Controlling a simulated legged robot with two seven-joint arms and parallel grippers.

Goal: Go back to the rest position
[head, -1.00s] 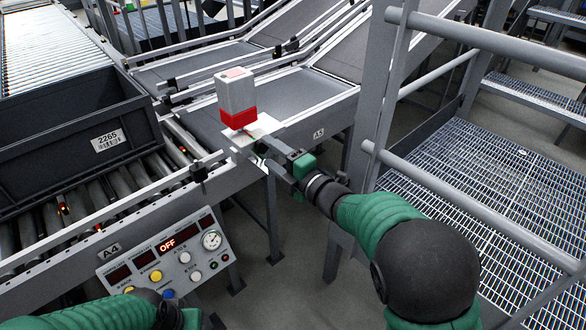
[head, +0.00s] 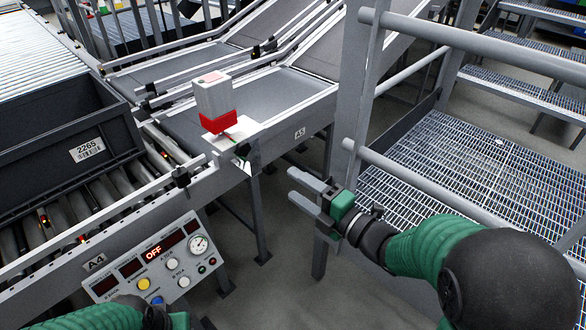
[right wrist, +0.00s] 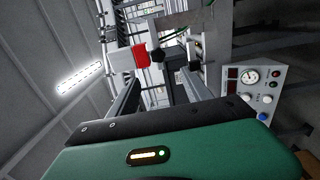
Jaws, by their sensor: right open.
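My right gripper (head: 312,188) is open and empty, in the air in front of the conveyor edge and left of the railing. In the right wrist view its two fingers (right wrist: 158,95) stand apart with nothing between them. My left arm shows only at the bottom left of the head view; its gripper is not clearly visible. A grey and red box-shaped device (head: 214,103) stands on a white plate at the conveyor's edge, apart from my right gripper. It also shows in the right wrist view (right wrist: 124,58).
A dark crate (head: 60,135) labelled 2265 sits on the roller conveyor at left. A control panel (head: 150,262) reading OFF is below it. Grey railing posts (head: 350,100) and a grated catwalk (head: 450,165) are at right. Open floor lies under my right gripper.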

